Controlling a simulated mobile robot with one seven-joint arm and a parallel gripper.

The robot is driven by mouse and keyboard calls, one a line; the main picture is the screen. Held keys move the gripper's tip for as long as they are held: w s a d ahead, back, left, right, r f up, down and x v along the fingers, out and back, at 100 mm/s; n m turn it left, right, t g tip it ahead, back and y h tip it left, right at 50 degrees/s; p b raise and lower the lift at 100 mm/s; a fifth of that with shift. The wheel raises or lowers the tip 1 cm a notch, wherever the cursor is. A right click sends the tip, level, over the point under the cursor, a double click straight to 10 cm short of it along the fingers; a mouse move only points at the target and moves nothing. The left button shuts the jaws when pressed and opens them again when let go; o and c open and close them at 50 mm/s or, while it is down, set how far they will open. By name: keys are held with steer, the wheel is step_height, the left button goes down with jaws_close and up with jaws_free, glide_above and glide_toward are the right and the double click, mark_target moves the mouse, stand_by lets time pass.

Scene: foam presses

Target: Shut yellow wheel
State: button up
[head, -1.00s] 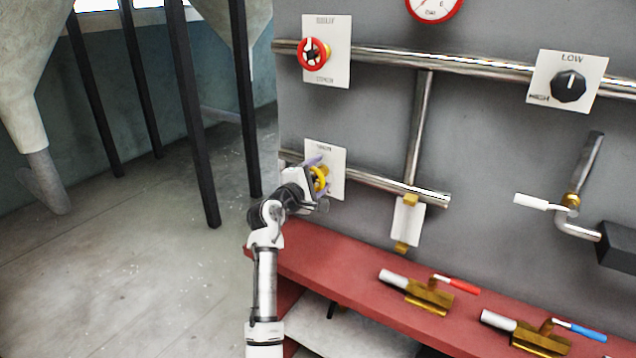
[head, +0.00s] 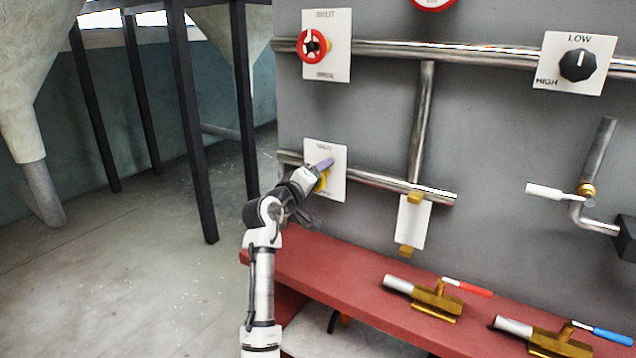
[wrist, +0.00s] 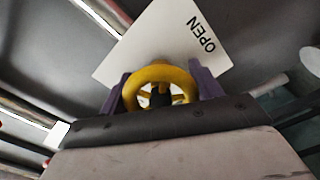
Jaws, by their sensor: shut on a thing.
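The yellow wheel (wrist: 160,76) sits in front of a white plate (wrist: 170,35) on the grey wall; the word OPEN shows on the plate in the wrist view. My gripper (wrist: 160,90) is shut on the wheel, with one purple finger at each side of its rim. In the head view my gripper (head: 322,172) covers most of the yellow wheel (head: 322,183), and only a bit of yellow shows on the lower white plate (head: 338,185). How far the wheel is turned cannot be told.
A red wheel (head: 312,46) is above on its own plate. A steel pipe (head: 390,184) runs right from the yellow wheel. A red shelf (head: 370,280) below carries brass valves with a red handle (head: 467,287) and a blue handle (head: 602,333). Open floor lies left.

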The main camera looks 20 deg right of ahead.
steer(key=shift+f+m, duration=0.15)
steer(key=shift+m, duration=0.35)
steer(key=o, duration=1)
steer(key=b+v, duration=0.2)
steer(key=v, duration=1.2)
steer(key=shift+b, duration=0.35)
steer(key=shift+d, duration=0.1)
